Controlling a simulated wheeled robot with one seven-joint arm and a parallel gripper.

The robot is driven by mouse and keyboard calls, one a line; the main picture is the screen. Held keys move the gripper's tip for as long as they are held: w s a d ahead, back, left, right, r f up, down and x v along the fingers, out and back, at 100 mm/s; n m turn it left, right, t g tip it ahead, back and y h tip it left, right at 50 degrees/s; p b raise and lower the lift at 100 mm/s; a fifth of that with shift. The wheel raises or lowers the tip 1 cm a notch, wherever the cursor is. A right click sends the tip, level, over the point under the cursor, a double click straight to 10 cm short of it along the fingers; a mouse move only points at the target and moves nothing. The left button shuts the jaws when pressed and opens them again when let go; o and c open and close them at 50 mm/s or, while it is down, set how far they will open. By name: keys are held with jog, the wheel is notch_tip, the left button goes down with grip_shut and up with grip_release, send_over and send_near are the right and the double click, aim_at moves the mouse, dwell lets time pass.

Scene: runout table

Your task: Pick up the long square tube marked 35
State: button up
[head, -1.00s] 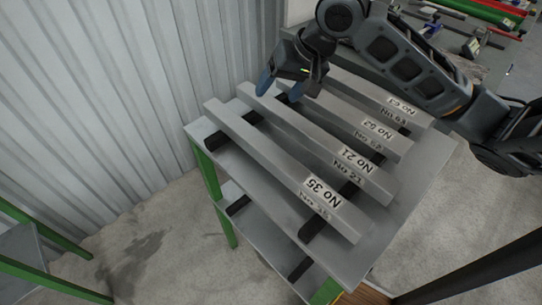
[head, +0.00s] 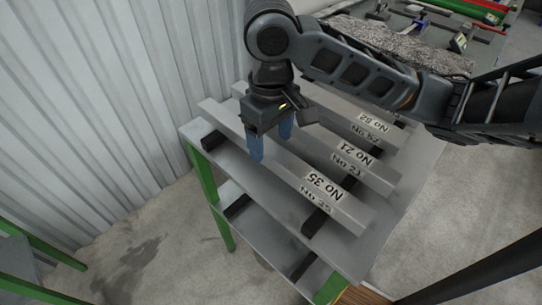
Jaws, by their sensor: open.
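The long square tube marked 35 (head: 315,184) is grey and lies nearest the front edge of the green-legged table (head: 278,218), across dark strips. Its label reads "No 35" near its right end. My gripper (head: 271,146) is open and points down over the tube's middle-left part. One blue fingertip shows on the near side of the tube and the other towards its far side. I cannot tell whether the fingers touch it. My gripper hides part of the tube behind it.
The tube marked 21 (head: 350,158) lies parallel just behind, and the tube marked 52 (head: 368,124) lies beyond it. A corrugated wall (head: 120,90) stands at the left. A lower shelf (head: 262,232) is under the tabletop. Coloured bars (head: 470,10) lie at the back right.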

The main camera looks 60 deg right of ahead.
aim_at(271, 148)
jog(key=shift+f+b, duration=0.4)
jog(key=shift+f, duration=1.15)
grip_shut()
